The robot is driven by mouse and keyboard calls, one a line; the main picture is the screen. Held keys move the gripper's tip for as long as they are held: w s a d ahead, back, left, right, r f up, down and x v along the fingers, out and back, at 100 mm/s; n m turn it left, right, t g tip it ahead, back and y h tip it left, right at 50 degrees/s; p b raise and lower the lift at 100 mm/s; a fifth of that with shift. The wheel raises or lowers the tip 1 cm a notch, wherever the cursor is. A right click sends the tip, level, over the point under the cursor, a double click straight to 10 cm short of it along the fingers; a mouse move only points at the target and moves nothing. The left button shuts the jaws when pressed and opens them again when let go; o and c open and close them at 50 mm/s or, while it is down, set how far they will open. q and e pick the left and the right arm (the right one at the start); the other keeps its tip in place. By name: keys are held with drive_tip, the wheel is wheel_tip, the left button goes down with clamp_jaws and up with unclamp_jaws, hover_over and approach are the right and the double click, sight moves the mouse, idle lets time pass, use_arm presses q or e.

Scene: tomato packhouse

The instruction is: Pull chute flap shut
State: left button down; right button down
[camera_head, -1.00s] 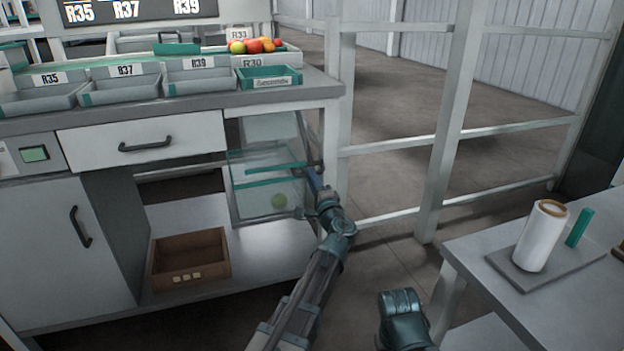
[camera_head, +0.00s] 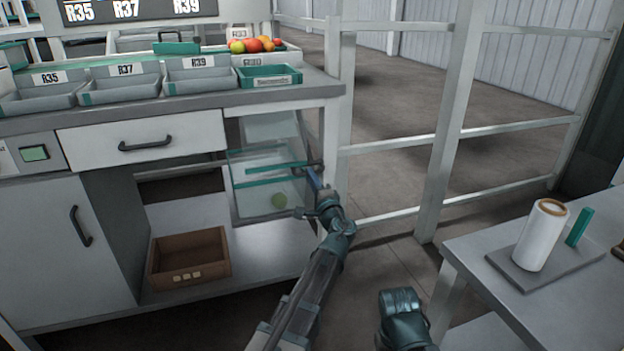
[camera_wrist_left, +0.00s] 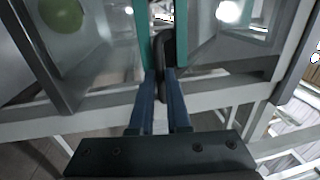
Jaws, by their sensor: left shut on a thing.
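My left gripper (camera_head: 314,178) is at the flap's right end. In the left wrist view its two blue fingers (camera_wrist_left: 161,90) are shut on the flap's dark handle (camera_wrist_left: 165,50), which stands between them. The green thing also shows there (camera_wrist_left: 62,14). Part of my right arm shows at bottom centre; its fingers do not show.
Grey trays (camera_head: 122,90) and tomatoes (camera_head: 254,45) are on the bench top. A wooden box (camera_head: 190,258) sits on the lower shelf. A white railing (camera_head: 450,130) stands right of the bench. A side table with a white roll (camera_head: 541,236) is at the right.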

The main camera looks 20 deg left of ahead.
idle(0.8)
use_arm(q)
drive_tip(key=s+d+r+g+h+p, duration=0.2)
drive_tip(key=r+p, duration=0.8)
drive_tip(key=p, duration=0.6)
drive_tip(key=s+d+r+g+h+p, duration=0.2)
drive_tip(key=r+p, duration=0.8)
drive_tip(key=p, duration=0.7)
drive_tip(key=shift+s+g+p, duration=0.3)
drive_tip(key=shift+s+g, duration=0.5)
drive_tip(key=shift+g, duration=0.1)
drive_tip(key=shift+w+a+r, duration=0.1)
drive_tip(key=shift+w+r, duration=0.05)
drive_tip(key=shift+r, duration=0.05)
drive_tip(key=c, duration=1.2)
unclamp_jaws()
drive_tip(key=shift+o, duration=0.2)
drive_tip(key=shift+s, duration=0.2)
drive_tip(key=shift+s, duration=0.1)
